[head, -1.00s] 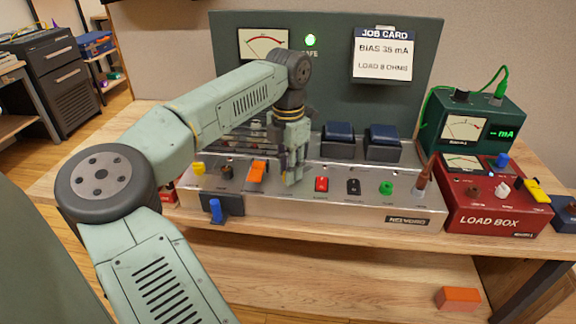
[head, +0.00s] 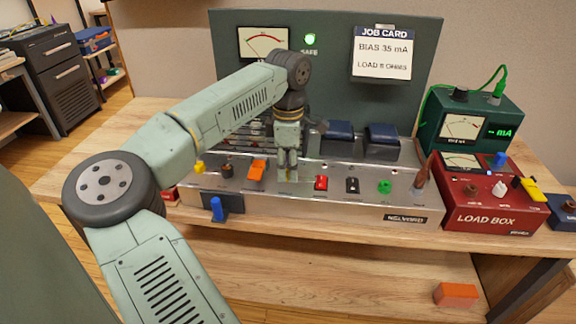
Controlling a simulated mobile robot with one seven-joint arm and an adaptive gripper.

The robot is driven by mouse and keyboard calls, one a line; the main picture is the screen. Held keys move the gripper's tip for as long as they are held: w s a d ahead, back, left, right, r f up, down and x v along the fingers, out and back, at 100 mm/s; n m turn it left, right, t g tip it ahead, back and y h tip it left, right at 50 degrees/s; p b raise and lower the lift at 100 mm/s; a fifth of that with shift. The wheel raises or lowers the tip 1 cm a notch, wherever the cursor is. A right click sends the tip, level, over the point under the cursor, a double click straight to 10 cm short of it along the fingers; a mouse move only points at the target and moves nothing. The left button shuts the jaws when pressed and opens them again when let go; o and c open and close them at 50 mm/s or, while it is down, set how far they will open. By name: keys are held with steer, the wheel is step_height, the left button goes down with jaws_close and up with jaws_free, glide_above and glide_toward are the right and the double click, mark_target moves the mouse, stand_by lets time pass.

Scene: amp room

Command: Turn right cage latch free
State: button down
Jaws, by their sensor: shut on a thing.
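My gripper (head: 287,178) points straight down at the top of the silver amplifier chassis (head: 320,200), by the right front corner of the tube cage (head: 232,135). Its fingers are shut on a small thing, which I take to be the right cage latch. The fingers hide that latch, so its angle cannot be told. An orange lever-like piece (head: 257,171) stands on the chassis just left of the fingers.
Dark blue-topped transformers (head: 338,138) stand behind and right of my gripper. A red load box (head: 490,205) is at right. The front bench strip is mostly clear.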

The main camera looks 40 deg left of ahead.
steer(key=shift+d+m, duration=0.1)
steer(key=shift+m, duration=0.3)
steer(key=c, duration=1.3)
jaws_free()
steer(key=shift+c, duration=0.2)
steer(key=shift+r, duration=0.1)
step_height(320, 180, up, 12)
